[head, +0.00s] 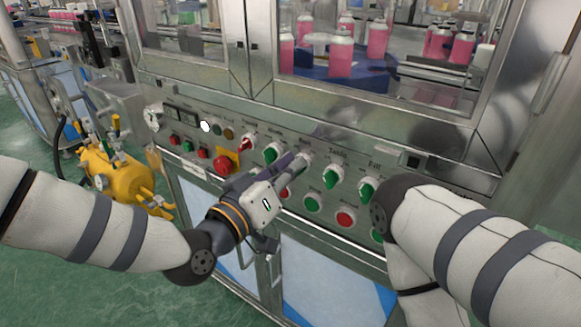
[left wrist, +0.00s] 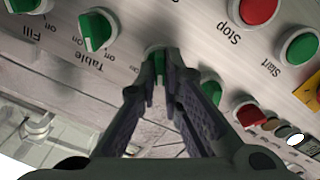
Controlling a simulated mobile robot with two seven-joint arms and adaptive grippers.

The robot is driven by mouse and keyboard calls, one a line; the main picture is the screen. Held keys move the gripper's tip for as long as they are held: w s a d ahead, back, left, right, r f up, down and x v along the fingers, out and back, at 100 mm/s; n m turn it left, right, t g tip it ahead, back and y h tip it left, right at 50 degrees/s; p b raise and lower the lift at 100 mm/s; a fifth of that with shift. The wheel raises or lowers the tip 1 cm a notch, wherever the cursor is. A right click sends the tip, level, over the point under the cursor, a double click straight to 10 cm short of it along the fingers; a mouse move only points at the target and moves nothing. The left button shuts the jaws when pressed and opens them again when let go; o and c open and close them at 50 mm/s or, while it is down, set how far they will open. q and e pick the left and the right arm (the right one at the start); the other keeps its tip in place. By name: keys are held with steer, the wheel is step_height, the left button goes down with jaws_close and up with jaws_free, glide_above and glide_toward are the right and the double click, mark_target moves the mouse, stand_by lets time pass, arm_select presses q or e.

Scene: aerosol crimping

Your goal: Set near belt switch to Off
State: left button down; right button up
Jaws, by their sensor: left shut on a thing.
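My left gripper (head: 297,166) reaches the sloped control panel in the head view. It is shut on a green switch knob (left wrist: 159,66) in the row of selector switches, just left of the Table switch (head: 333,177). In the left wrist view the panel appears upside down and the fingertips (left wrist: 161,76) sit on both sides of this knob. The label of the held switch is too covered and small to read, and its exact turn is partly hidden. My right gripper is out of view; only the right arm shows.
The Fill switch (head: 367,189) is to the right. A green switch (head: 271,154) and a red switch (head: 246,143) are to the left. A red emergency stop (head: 222,164) and round push buttons (head: 312,203) lie below. Pink cans (head: 341,55) stand behind glass.

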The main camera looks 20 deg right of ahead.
arm_select(q)
steer(key=shift+f, duration=0.1)
steer(key=c, duration=1.7)
jaws_free()
steer(key=v, duration=1.2)
steer(key=shift+s, duration=0.1)
